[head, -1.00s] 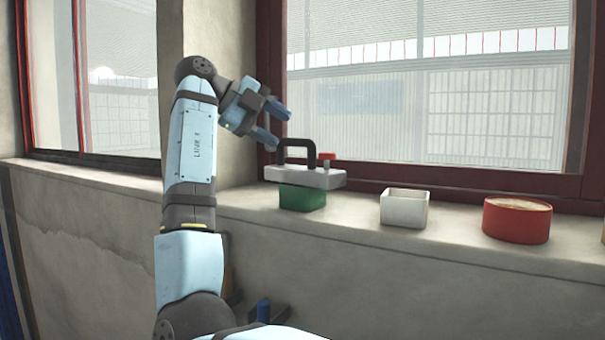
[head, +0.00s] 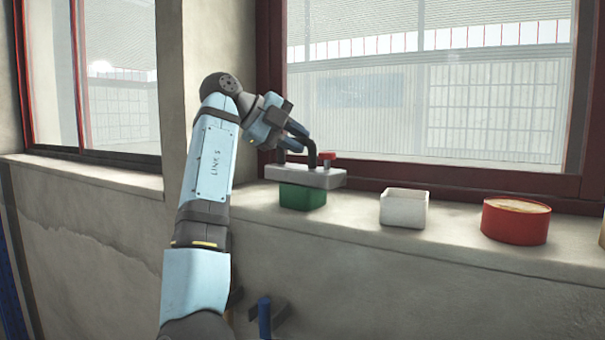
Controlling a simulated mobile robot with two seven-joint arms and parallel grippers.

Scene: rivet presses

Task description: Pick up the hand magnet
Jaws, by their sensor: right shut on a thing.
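The hand magnet (head: 306,177) is a pale grey bar with a black arched handle and a red knob (head: 326,156) at its right end. It rests level on top of a green block or box (head: 302,196) on the window ledge. My right gripper (head: 299,140) reaches in from the left with its blue fingers at the top of the handle. It is shut on the handle and hides the handle's upper part.
On the ledge (head: 365,238) to the right stand an open white box (head: 404,208) and a round red container (head: 515,222). The window frame is close behind the magnet. Low against the wall is an unclear blue and dark thing (head: 264,318).

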